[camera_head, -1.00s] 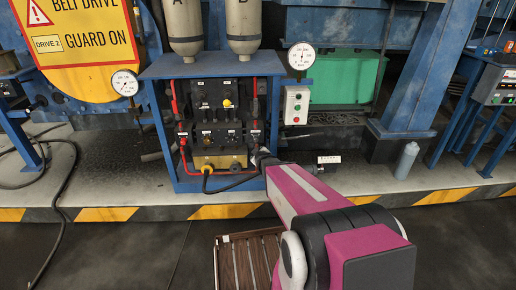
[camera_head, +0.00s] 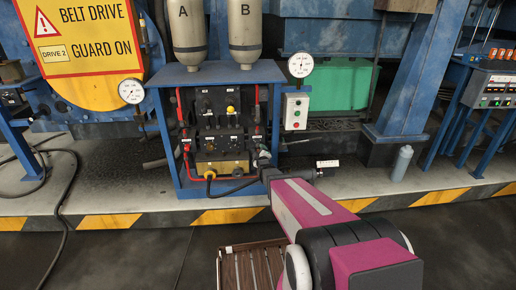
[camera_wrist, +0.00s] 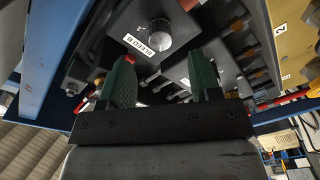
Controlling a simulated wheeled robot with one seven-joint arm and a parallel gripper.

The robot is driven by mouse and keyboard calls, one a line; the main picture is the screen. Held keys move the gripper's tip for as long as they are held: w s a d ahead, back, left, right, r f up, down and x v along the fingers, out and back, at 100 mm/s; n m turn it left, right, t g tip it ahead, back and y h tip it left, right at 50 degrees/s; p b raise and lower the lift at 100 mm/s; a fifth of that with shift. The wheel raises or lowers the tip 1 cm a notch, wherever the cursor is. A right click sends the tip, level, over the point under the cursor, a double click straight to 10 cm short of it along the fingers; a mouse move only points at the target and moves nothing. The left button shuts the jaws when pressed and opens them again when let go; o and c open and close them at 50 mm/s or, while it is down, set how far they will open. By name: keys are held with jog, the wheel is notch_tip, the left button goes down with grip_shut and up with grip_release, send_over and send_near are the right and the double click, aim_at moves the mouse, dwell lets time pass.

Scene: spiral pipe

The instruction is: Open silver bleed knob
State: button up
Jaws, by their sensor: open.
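The silver bleed knob (camera_wrist: 158,34) is a round metal knob on a dark panel in the wrist view, beside a white label reading "BLEED B" (camera_wrist: 138,45). My gripper (camera_wrist: 161,68) is open, with its two green fingers apart and nothing between them. The knob lies beyond the fingertips, roughly in line with the gap, and appears apart from them. In the head view my gripper (camera_head: 263,160) is at the lower right of the control panel (camera_head: 219,125). The knob cannot be made out there.
A blue frame (camera_head: 163,135) surrounds the panel, under cylinders A (camera_head: 187,35) and B (camera_head: 244,35). Red pipes run along its sides, and a black hose (camera_head: 235,188) hangs in front. A button box (camera_head: 295,112) and gauge (camera_head: 301,62) are to the right. The floor in front is mostly clear.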

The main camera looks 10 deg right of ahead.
aim_at(258, 146)
jog(key=w, duration=0.5)
jog(key=shift+w, duration=0.2)
jog(key=c, duration=0.9)
jog(key=shift+c, duration=0.2)
